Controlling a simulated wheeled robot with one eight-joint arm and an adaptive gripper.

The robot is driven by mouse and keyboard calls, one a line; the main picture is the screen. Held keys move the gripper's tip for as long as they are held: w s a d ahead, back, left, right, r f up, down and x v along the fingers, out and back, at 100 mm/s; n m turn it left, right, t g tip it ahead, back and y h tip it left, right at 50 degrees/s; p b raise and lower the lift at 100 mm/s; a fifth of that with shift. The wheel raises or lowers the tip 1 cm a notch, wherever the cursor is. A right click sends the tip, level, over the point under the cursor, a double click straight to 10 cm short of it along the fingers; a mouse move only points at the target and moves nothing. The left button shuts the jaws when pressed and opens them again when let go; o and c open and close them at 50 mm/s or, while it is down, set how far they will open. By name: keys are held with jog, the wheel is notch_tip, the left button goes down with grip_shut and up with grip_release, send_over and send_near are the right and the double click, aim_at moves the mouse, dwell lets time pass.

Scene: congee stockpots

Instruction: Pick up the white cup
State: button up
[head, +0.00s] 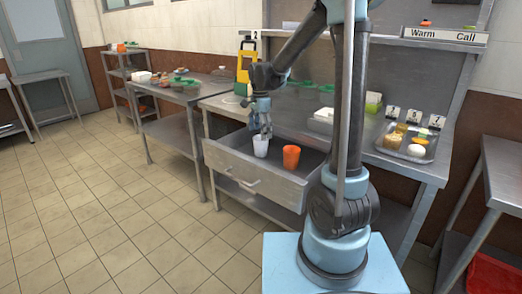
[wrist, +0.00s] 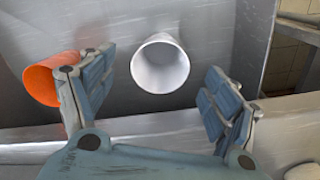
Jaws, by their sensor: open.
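The white cup (head: 261,146) stands in the open drawer (head: 255,187) of the steel table, towards its left side. My gripper (head: 262,128) is just above the white cup. In the wrist view, the white cup (wrist: 160,64) shows its open mouth, ahead of and between the two spread fingers of my gripper (wrist: 155,100). The fingers are open and hold nothing. An orange cup (head: 291,156) stands in the same drawer to the right of the white cup. In the wrist view, the orange cup (wrist: 42,82) is partly hidden behind the left finger.
The drawer walls surround both cups. On the tabletop, a metal tray (head: 388,151) with food and number cards stands at the right, and a yellow object (head: 243,70) stands at the back left. The tiled floor (head: 130,215) in front is clear.

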aim_at(261, 146)
jog(key=shift+w+d+f, duration=0.1)
jog(key=shift+w+f, duration=0.05)
jog(key=shift+f, duration=1.5)
jog(key=shift+w+d+f, duration=0.1)
jog(key=shift+f, duration=1.5)
jog(key=c, duration=1.2)
